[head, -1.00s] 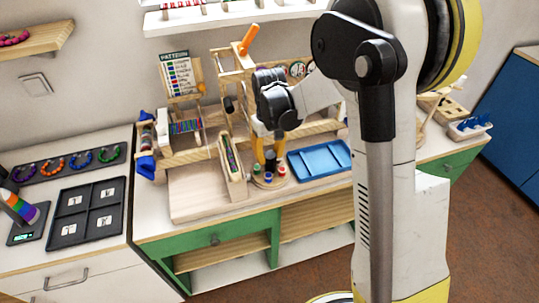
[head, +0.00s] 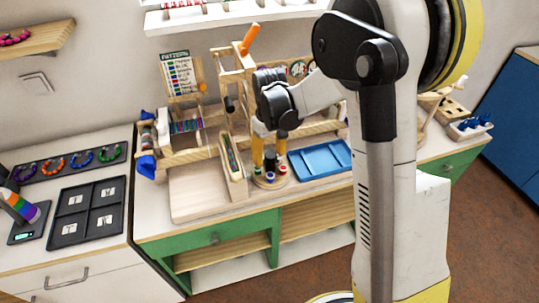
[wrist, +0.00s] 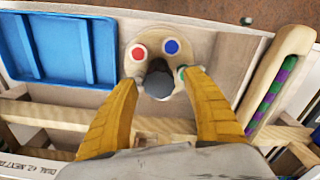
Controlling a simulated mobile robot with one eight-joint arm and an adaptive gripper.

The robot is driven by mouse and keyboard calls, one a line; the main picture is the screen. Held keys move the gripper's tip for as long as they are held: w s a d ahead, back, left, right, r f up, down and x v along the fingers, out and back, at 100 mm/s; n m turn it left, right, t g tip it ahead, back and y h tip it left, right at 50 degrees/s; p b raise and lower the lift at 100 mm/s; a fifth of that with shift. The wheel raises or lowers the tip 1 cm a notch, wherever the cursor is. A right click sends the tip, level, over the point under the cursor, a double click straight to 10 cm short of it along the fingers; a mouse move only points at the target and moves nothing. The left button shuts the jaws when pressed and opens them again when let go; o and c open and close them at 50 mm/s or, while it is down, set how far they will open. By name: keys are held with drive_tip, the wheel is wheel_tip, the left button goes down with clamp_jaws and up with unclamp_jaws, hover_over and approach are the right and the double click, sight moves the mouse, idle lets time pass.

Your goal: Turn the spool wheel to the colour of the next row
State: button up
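The spool wheel (head: 268,182) is a round wooden disc on the counter, in front of the wooden frame. In the wrist view the wheel (wrist: 200,45) carries a red spool (wrist: 138,52), a blue spool (wrist: 171,46) and a green one partly behind the right finger. A dark round piece (wrist: 159,84) stands near its edge, between my fingers. My gripper (wrist: 160,78) points down over the wheel with its yellow fingers apart, one on each side of the dark piece, with slight gaps visible. The pattern card (head: 180,72) stands behind; its rows are too small to read.
A blue tray (head: 318,160) lies right of the wheel. Wooden rails (head: 195,155) run behind. A bare wooden board (head: 197,192) lies to the left.

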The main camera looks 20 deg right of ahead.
wheel_tip(320, 180, up, 12)
idle(0.6)
drive_tip(key=s+r+m+t, duration=0.1)
drive_tip(key=s+r+t, duration=0.1)
drive_tip(key=s, duration=0.8)
drive_tip(key=s+r+m+t, duration=0.2)
drive_tip(key=s+t, duration=0.3)
drive_tip(key=s, duration=0.5)
drive_tip(key=shift+s+m, duration=0.25)
drive_tip(key=shift+m, duration=0.05)
